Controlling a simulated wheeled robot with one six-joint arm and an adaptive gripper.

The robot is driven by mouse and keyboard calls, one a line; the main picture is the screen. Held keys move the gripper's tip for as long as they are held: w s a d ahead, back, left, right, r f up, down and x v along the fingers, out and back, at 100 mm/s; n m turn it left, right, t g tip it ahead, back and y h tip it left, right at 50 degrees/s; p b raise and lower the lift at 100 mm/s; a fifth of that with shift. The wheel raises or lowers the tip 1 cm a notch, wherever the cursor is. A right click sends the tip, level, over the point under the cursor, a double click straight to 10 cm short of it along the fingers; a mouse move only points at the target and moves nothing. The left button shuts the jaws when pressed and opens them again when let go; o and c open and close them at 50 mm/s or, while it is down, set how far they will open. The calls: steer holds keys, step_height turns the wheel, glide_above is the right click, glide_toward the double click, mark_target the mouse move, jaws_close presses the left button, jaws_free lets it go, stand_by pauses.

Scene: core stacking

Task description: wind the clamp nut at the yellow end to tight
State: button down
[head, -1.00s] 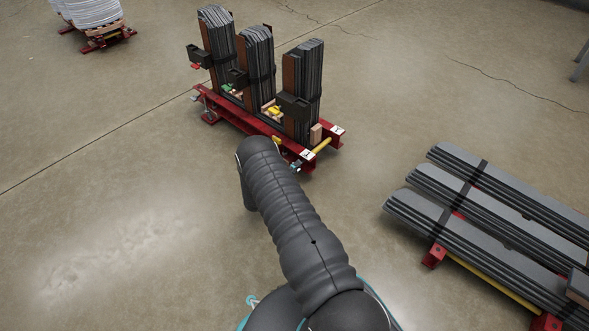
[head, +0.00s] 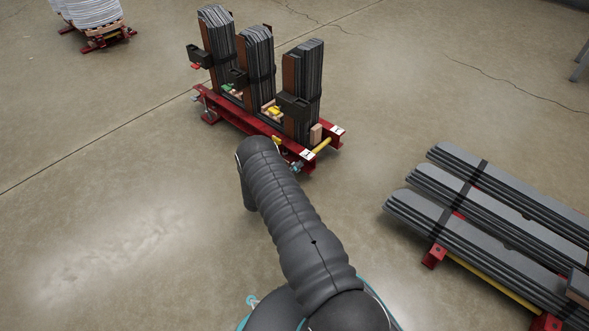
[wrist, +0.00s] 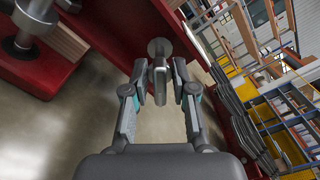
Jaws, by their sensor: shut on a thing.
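In the wrist view my gripper (wrist: 161,88) has its two fingers on either side of a grey metal clamp nut (wrist: 160,70), shut on it. A round metal washer or plate (wrist: 159,48) sits behind the nut, against a red beam (wrist: 125,35). In the head view the red stacking frame (head: 240,122) stands ahead, with a yellow bar (head: 321,146) at its near right end. My arm's end is close to that end, and my gripper shows only as a small piece there. The nut itself is too small to make out in the head view.
Three upright stacks of grey sheets stand on the frame, the nearest one (head: 305,85) at its right. Flat strapped stacks (head: 480,205) lie on another red base at the right. A loaded pallet (head: 95,25) stands far left. The floor at left is clear.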

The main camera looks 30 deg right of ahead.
steer(key=shift+m, duration=1.3)
steer(key=shift+m, duration=1.4)
steer(key=shift+m, duration=0.9)
steer(key=c, duration=0.9)
jaws_free()
steer(key=shift+m, duration=0.3)
steer(key=shift+o, duration=0.2)
